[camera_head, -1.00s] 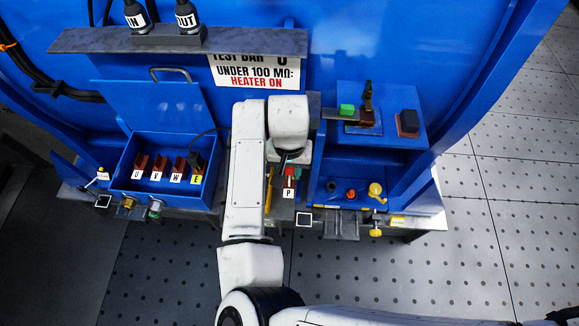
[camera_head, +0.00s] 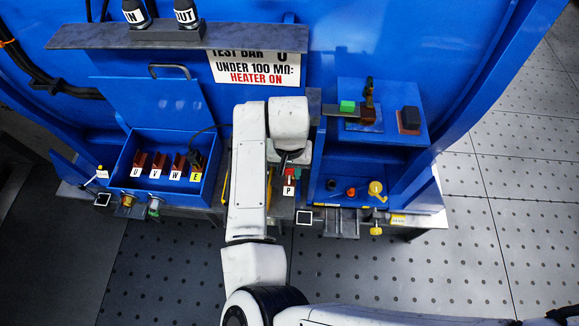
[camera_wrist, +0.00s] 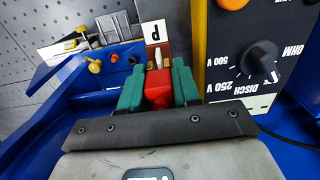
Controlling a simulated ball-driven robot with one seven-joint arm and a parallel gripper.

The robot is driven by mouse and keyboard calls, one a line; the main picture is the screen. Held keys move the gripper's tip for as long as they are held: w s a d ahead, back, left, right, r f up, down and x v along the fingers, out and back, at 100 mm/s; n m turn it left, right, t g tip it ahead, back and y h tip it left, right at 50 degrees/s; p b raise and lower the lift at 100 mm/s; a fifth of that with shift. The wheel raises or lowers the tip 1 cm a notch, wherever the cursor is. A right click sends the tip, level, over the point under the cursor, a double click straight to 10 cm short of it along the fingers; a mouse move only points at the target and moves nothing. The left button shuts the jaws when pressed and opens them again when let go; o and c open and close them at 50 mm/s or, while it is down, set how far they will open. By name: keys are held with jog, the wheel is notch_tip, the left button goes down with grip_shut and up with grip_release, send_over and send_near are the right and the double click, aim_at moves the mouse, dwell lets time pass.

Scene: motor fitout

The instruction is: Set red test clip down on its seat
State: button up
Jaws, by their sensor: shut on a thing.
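The red test clip (camera_wrist: 157,90) is held between the two green fingers of my gripper (camera_wrist: 157,88) in the wrist view. A white plate marked P (camera_wrist: 155,32) lies just beyond the clip's far end, with a pale pin-like piece between. In the head view the red clip (camera_head: 290,173) shows only in part below my wrist, with the P label (camera_head: 288,190) in front of it. My arm hides most of the gripper there. I cannot tell whether the clip touches its seat.
A tester with an OHM dial (camera_wrist: 259,58) stands close to the right of my gripper in the wrist view. A blue box with U, V, W, E terminals (camera_head: 210,196) is left of my arm. A blue shelf unit (camera_head: 413,130) with small parts stands to the right.

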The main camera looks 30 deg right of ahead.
jog(key=shift+f+b, duration=0.35)
jog(key=shift+f, duration=0.55)
jog(key=o, duration=1.1)
notch_tip(320, 180, up, 11)
jog(key=shift+f+b, duration=0.1)
jog(key=shift+b, duration=0.4)
